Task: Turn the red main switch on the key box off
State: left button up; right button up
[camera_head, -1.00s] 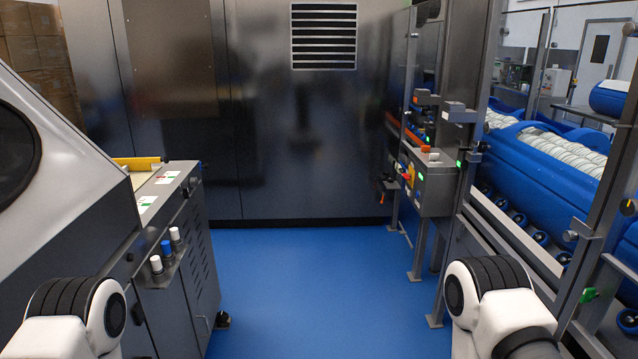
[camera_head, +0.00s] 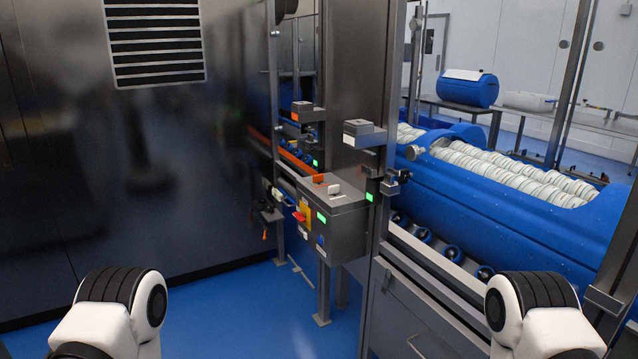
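The key box (camera_head: 337,220) is a grey metal box on a post, right of the middle of the head view. On its left-facing side is a red switch handle (camera_head: 299,216) against a yellow plate (camera_head: 305,211). The handle's exact position is too small to tell. Green lights show on the box, and an orange-red piece and a white piece sit on its top. Both my arms show only as white and black links at the bottom left and bottom right, apart from the box. Neither gripper is in view.
A glass and metal frame (camera_head: 375,130) stands right behind the box. Beyond it a blue tub (camera_head: 500,215) with white rolls rests on a roller conveyor (camera_head: 440,250). A dark metal wall (camera_head: 150,190) fills the left. Blue floor (camera_head: 240,310) is free in front of the box.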

aim_at(301, 217)
jog(key=i+j+z, duration=0.35)
jog(key=i+j, duration=0.35)
jog(key=i, duration=0.15)
jog(key=i+j+z, duration=0.4)
jog(key=i+j, duration=0.4)
jog(key=j, duration=0.1)
